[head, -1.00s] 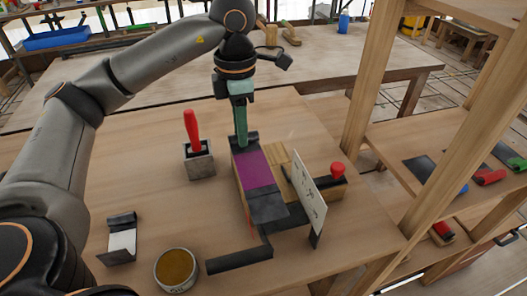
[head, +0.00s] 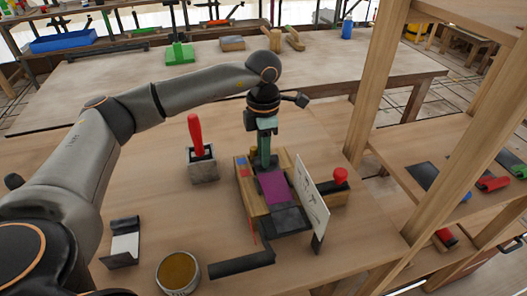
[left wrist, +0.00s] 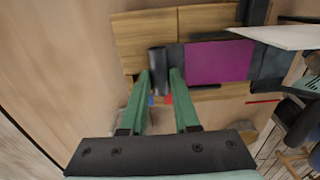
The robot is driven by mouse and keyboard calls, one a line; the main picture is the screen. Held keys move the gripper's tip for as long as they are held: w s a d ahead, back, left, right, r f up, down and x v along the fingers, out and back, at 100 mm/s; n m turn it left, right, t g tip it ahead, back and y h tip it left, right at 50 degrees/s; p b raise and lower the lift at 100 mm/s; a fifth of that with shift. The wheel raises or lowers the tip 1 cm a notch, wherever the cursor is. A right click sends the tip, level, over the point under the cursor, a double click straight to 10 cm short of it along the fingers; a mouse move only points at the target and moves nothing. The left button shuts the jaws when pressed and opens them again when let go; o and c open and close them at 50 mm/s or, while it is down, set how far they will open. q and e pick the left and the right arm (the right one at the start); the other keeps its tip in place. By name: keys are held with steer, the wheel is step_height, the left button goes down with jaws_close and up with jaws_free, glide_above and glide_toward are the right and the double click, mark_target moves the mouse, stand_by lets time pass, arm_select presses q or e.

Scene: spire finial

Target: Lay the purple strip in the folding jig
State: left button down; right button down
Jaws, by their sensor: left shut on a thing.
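The purple strip (head: 272,187) has a purple middle and dark ends. My left gripper (head: 264,160) points down and is shut on its far dark end. In the left wrist view my left gripper's fingers (left wrist: 160,90) stand either side of a dark upright cylinder at that end, and the purple part (left wrist: 218,62) extends to the right. The folding jig (head: 246,190) is a wooden block under the strip, with small blue and red marks; its wood also shows in the left wrist view (left wrist: 145,38). I cannot tell whether the strip touches the jig. My right gripper is out of view.
A white card (head: 311,198) stands upright close to the right of the strip. A red knob (head: 340,175) is beyond it. A red-handled tool in a grey block (head: 202,168), a round tin (head: 177,272) and a black bent bar (head: 240,264) stand around. A wooden shelf is at right.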

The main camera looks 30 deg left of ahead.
arm_select(q)
steer(key=shift+f, duration=0.15)
steer(key=c, duration=0.7)
jaws_free()
steer(key=shift+o, duration=0.2)
step_height(320, 180, up, 12)
steer(key=shift+r, duration=0.2)
